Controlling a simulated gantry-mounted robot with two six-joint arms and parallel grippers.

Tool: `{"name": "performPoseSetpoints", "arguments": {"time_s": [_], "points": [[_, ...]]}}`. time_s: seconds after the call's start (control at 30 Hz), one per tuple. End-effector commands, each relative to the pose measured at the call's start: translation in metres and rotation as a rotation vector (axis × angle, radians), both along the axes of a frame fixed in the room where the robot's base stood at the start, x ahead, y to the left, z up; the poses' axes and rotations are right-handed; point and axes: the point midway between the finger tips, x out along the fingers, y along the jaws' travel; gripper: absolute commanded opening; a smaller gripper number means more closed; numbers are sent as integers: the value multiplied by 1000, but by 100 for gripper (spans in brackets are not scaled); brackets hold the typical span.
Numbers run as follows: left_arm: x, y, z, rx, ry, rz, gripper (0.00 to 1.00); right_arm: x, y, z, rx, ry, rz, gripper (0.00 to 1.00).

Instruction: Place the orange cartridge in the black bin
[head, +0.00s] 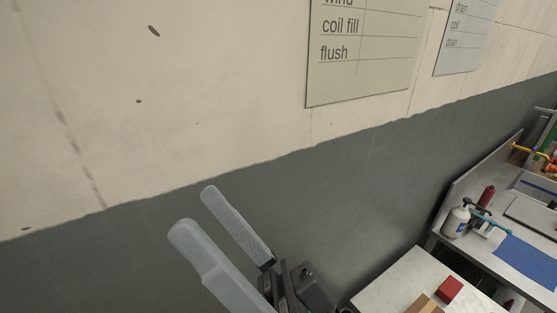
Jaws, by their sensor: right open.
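My right gripper (194,208) is in the lower middle of the head view, with two pale, frosted fingers pointing up and to the left. The fingers are apart and nothing shows between them. Behind them is the wall, with no object close to the fingertips. I see neither an orange cartridge nor a black bin in this view. My left gripper is not in view.
A pale table (385,287) at the lower right bears a red block (449,289) and a cardboard-coloured item (425,304). Beyond it, a metal bench holds a white bottle (456,222), a dark red bottle (488,195) and a blue mat (524,262). A sign (365,60) hangs on the wall.

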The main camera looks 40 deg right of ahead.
Motion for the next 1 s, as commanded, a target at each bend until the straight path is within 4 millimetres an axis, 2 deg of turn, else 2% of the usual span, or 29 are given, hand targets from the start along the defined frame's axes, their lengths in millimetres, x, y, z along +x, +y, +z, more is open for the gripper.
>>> {"name": "performPoseSetpoints", "arguments": {"time_s": [0.03, 0.1, 0.2, 0.33, 0.57, 0.63, 0.77, 0.9, 1.0], "points": [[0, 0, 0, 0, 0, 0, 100, 1, -9, 33, -129, -61, -192, 89], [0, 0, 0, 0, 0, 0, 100, 6, -28, 63, -275, -86, -458, 89], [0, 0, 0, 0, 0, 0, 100, 7, -56, 90, -386, -76, -721, 89], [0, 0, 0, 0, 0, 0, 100, 5, -73, 103, -431, -56, -854, 89], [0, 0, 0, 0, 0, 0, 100, 6, -74, 102, -435, -52, -858, 89], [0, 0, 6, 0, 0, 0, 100, 6, -74, 108, -435, -51, -856, 89], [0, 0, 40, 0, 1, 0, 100, 6, -73, 142, -433, -52, -855, 89], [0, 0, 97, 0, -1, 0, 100, 6, -73, 198, -433, -52, -855, 89], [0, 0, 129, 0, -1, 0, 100, 6, -73, 231, -433, -52, -853, 89]]}}
